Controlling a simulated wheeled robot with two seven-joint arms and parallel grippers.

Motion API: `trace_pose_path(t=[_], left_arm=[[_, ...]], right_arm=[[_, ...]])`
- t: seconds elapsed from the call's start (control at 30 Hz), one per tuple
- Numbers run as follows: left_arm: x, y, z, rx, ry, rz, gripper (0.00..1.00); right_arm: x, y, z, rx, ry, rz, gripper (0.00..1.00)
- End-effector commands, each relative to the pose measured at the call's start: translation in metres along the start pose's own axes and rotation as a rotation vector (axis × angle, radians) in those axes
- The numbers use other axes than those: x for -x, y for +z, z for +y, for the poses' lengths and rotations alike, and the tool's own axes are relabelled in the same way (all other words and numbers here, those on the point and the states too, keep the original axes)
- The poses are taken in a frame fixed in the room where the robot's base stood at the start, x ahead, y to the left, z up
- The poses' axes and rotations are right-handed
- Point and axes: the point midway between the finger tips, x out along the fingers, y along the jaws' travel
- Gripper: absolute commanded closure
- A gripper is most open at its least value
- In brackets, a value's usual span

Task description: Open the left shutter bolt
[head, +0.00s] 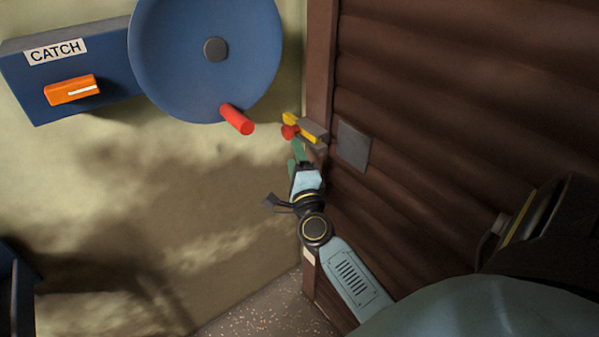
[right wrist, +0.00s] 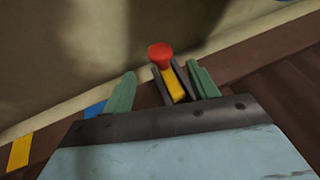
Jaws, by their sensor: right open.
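The shutter bolt is a yellow bar (head: 290,118) with a red knob (head: 290,131), in a grey bracket (head: 313,129) at the edge of the brown shutter (head: 430,110). My right gripper (head: 297,152) is just below the knob in the head view, its green fingers open and empty. In the right wrist view the red knob (right wrist: 161,55) and yellow bar (right wrist: 174,86) show between the two spread fingers of the gripper (right wrist: 162,72), closer to the right finger. I cannot tell whether a finger touches the bracket. My left gripper is out of view.
A blue wheel (head: 180,55) with a red handle (head: 237,120) is on the wall left of the bolt. Beside it is a blue box labelled CATCH with an orange lever (head: 72,90). A grey plate (head: 353,146) is on the shutter, right of the bolt.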

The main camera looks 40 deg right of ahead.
Motion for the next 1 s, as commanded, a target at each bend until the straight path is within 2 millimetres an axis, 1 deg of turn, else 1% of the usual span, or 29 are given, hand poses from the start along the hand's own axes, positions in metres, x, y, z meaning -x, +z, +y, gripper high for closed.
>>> trace_pose_path(t=[0.03,0.1,0.2,0.3,0.47,0.67,0.9,1.0], left_arm=[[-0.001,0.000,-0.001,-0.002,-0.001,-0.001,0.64],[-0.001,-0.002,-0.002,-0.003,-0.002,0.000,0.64],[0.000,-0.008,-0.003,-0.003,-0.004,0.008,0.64],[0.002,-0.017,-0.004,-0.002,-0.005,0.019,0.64],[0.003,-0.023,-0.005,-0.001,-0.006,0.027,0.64],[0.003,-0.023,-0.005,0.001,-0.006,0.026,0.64],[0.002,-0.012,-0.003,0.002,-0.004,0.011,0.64],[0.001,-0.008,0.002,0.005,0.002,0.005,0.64]], right_arm=[[0.012,0.000,0.002,0.002,0.004,-0.002,0.41],[0.024,0.000,0.001,0.001,0.003,0.000,0.41],[0.037,0.000,0.001,0.001,0.002,-0.001,0.41],[0.044,0.000,0.000,0.001,0.000,-0.001,0.41],[0.048,0.000,0.000,0.000,-0.001,-0.001,0.41],[0.048,0.000,0.000,0.000,-0.001,-0.001,0.41],[0.048,0.000,0.000,0.000,0.000,-0.001,0.41],[0.048,0.000,0.000,0.000,0.000,-0.001,0.41]])
